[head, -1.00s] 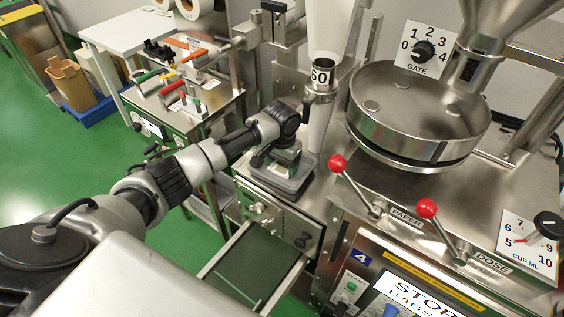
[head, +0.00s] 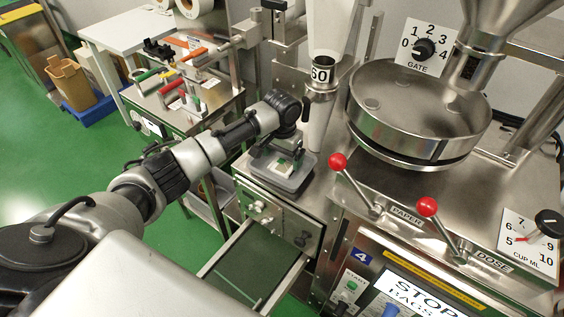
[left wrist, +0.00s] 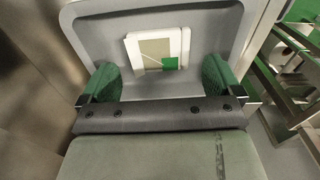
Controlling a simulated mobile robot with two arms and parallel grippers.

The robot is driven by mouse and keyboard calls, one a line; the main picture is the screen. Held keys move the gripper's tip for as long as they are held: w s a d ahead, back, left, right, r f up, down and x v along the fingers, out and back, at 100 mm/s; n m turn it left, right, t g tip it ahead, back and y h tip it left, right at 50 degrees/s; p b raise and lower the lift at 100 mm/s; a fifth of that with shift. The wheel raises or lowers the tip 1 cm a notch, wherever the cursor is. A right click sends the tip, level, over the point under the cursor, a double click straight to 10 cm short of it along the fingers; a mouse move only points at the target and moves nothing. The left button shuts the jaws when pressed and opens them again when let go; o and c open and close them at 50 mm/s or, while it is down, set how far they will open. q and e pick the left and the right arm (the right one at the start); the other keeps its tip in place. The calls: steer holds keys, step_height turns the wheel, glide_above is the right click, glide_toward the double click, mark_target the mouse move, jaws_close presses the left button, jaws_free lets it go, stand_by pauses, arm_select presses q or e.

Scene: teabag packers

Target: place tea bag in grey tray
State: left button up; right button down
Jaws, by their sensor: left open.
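The grey tray (head: 271,176) sits on the steel machine deck, left of the paper funnel. A pale tea bag with a green tag (left wrist: 156,50) lies flat on the tray's floor in the left wrist view. It shows partly under my gripper in the head view (head: 284,167). My left gripper (head: 281,152) is above the tray, pointing down. In the left wrist view its two green-padded fingers (left wrist: 160,78) are spread wide, with nothing between them. The bag lies apart from both fingers. My right gripper is not in view.
An open drawer with a green floor (head: 258,262) juts out below the tray. The paper funnel (head: 320,110) stands close on the right. Red-knobbed levers (head: 337,161) stand farther right. A bench with coloured handles (head: 185,80) is at the back left.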

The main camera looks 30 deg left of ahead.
mark_target(282, 166)
arm_select(q)
step_height(282, 166, up, 9)
steer(key=b, duration=0.1)
steer(key=shift+r, duration=0.15)
stand_by(0.6)
